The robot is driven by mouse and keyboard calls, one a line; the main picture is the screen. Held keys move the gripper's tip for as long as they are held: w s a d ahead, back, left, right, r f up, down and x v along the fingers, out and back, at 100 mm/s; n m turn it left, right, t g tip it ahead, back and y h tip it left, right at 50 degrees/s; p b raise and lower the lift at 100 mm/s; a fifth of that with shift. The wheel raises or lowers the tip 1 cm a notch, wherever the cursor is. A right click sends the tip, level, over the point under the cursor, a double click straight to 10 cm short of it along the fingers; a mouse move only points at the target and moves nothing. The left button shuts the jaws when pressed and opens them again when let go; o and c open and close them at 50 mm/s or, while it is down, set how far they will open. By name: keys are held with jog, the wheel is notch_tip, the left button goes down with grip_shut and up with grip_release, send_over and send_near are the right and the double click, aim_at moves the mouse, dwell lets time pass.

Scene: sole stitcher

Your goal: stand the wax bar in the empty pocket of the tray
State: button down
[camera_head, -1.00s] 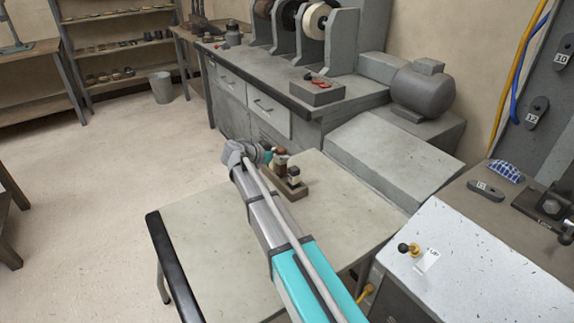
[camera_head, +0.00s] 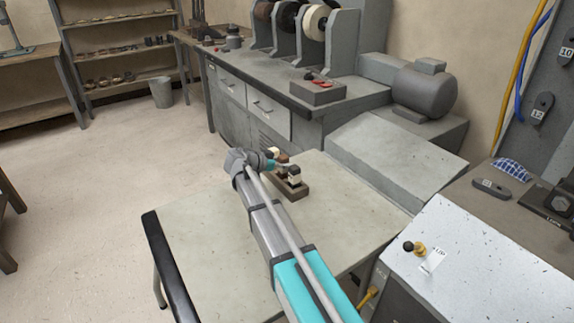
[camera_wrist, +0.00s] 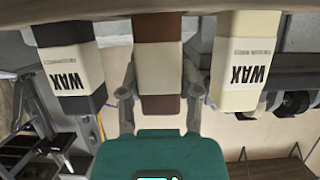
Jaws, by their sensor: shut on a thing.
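The brown wax bar (camera_wrist: 158,60) with a pale wrapper is between my gripper's fingers (camera_wrist: 159,82), which are shut on it. In the wrist view, which looks upside down, it is in line between a dark wax bar (camera_wrist: 70,72) and a cream wax bar (camera_wrist: 244,65), apart from both. In the head view my gripper (camera_head: 270,162) is at the wooden tray (camera_head: 294,194), with the brown bar (camera_head: 282,158) low at the tray's far part. Whether its end sits in the pocket is hidden.
The tray stands on a pale table (camera_head: 205,235) with clear room around it. Behind is a grey bench with grinding wheels (camera_head: 313,22) and a motor (camera_head: 425,92). A white-topped machine (camera_head: 470,255) stands at the right.

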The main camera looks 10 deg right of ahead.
jog(key=shift+f, duration=0.15)
jog(key=shift+c, duration=1.5)
grip_release()
jog(key=shift+r, duration=0.2)
jog(key=shift+s+a+r+p, duration=0.2)
jog(key=shift+a+r+p, duration=0.1)
jog(key=shift+a, duration=0.15)
jog(key=p+v, duration=0.4)
jog(key=v, duration=0.6)
jog(key=shift+a, duration=0.35)
jog(key=shift+s+r, duration=0.1)
